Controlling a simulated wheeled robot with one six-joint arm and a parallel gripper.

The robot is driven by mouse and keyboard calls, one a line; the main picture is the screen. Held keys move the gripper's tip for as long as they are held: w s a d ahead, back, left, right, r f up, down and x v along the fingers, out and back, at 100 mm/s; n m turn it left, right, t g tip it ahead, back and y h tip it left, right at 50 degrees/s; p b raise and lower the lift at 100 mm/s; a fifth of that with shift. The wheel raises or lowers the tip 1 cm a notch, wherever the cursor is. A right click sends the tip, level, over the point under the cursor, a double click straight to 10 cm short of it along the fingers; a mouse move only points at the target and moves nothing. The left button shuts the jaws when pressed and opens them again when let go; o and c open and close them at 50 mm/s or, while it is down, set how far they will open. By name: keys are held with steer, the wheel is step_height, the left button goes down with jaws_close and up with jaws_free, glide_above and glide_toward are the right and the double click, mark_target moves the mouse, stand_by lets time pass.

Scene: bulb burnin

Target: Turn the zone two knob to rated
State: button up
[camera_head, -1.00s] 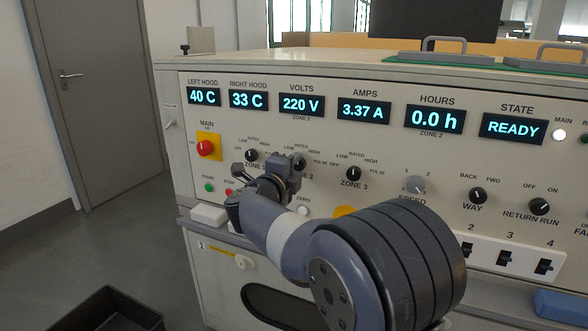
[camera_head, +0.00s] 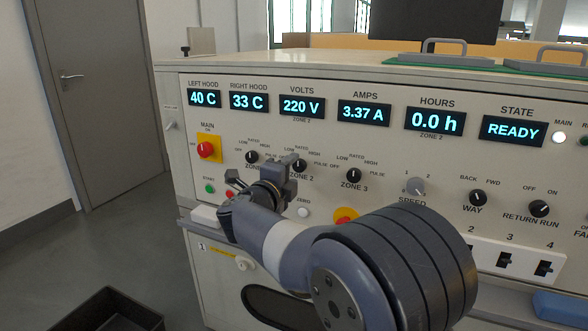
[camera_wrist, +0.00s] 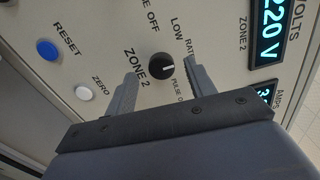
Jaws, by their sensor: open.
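The zone 2 knob (camera_head: 299,165) is a round black knob on the cream panel, with labels from OFF to PULSE around it. In the wrist view the knob (camera_wrist: 162,66) shows a white mark pointing right, towards the side with RATED and away from the ZONE 2 label. A finger hides the HIGH label, so the exact setting is hard to tell. My gripper (camera_wrist: 161,70) is open, with one finger on each side of the knob and gaps visible. It holds nothing. In the head view my gripper (camera_head: 284,170) is just left of the knob.
Similar knobs stand either side: zone 1 (camera_head: 251,157) and zone 3 (camera_head: 353,175). A red main switch (camera_head: 206,149) is at left. A white ZERO button (camera_wrist: 83,93) and blue RESET button (camera_wrist: 48,50) are near. Displays, including READY (camera_head: 513,130), run above.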

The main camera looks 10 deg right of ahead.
mark_target(299, 166)
steer(key=p+v, duration=0.1)
steer(key=v, duration=0.7)
steer(key=shift+s+a, duration=0.2)
steer(key=b+x, duration=0.1)
steer(key=x, duration=0.9)
steer(key=shift+w+d+r, duration=0.1)
steer(key=shift+w+d, duration=0.2)
steer(key=shift+w, duration=0.1)
steer(key=shift+s+a+b, duration=0.1)
steer(key=shift+b, duration=0.2)
